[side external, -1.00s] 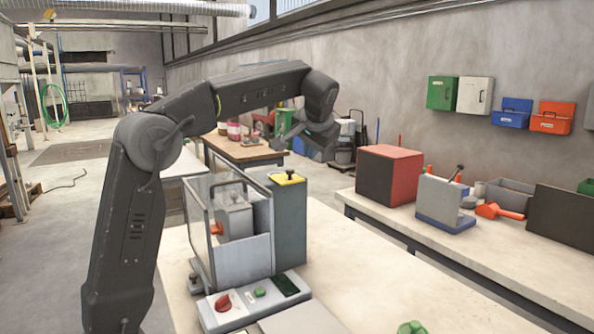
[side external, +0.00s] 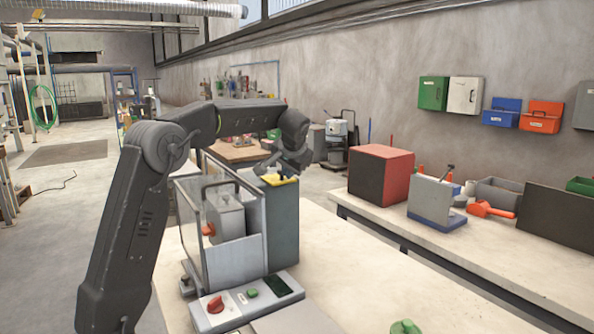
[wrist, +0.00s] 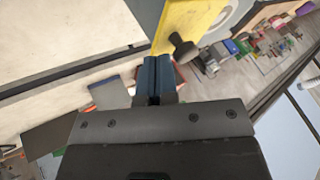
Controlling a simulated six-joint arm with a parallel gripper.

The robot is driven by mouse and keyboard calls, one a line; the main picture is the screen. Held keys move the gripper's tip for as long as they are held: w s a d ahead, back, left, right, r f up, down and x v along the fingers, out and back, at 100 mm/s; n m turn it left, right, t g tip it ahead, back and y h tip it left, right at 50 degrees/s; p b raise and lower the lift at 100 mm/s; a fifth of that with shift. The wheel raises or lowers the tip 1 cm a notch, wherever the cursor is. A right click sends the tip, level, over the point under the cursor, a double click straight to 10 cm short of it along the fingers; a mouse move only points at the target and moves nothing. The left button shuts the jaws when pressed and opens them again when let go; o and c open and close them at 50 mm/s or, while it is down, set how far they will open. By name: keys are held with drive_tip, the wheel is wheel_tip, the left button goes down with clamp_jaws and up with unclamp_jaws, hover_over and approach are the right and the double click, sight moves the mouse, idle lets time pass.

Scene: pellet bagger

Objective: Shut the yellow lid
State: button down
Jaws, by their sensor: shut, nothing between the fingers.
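The yellow lid (side external: 284,181) is at the top of the tall grey housing (side external: 284,222) of the bagger. In the wrist view the yellow lid (wrist: 190,27) fills the top middle, with its dark round knob (wrist: 185,50) sticking out. My gripper (side external: 266,170) is right at the lid and hides part of it in the side view. In the wrist view my gripper (wrist: 153,72) is shut and empty, its fingertips close by the lid's lower edge beside the knob. I cannot tell whether they touch the lid, or how far it stands open.
A clear-walled enclosure (side external: 205,235) with a grey unit inside stands left of the housing. A control panel with a red knob (side external: 215,304) and green button is in front. A red box (side external: 392,178) stands on the right bench. The table right of the housing is clear.

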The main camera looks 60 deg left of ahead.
sight(276, 176)
drive_tip(key=shift+s+a, duration=0.1)
drive_tip(key=shift+a, duration=0.15)
drive_tip(key=a, duration=0.7)
drive_tip(key=shift+a, duration=0.15)
drive_tip(key=d, duration=0.2)
drive_tip(key=w+d, duration=0.1)
drive_tip(key=d, duration=0.1)
drive_tip(key=shift+w+d, duration=0.1)
drive_tip(key=shift+d, duration=0.15)
drive_tip(key=v, duration=1)
